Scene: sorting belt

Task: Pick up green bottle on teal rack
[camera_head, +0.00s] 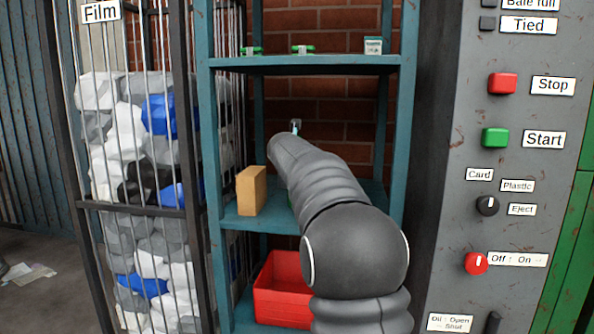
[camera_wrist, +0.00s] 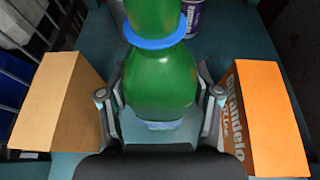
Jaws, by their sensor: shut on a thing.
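The green bottle (camera_wrist: 160,78), with a blue ring around it, stands between the two fingers of my gripper (camera_wrist: 160,97) in the wrist view. The fingers are shut on its body from both sides. A pale patch shows low on the bottle, and its top runs out of the picture. In the head view the bottle is almost wholly hidden behind my arm. The teal rack (camera_head: 305,66) stands ahead, and my arm reaches into its middle shelf.
A tan box (camera_head: 251,191) stands left of my arm, and left of the bottle in the wrist view (camera_wrist: 55,100). An orange box (camera_wrist: 262,115) stands close on the right. A purple-and-white container (camera_wrist: 194,14) is behind. A red bin (camera_head: 283,290) sits below.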

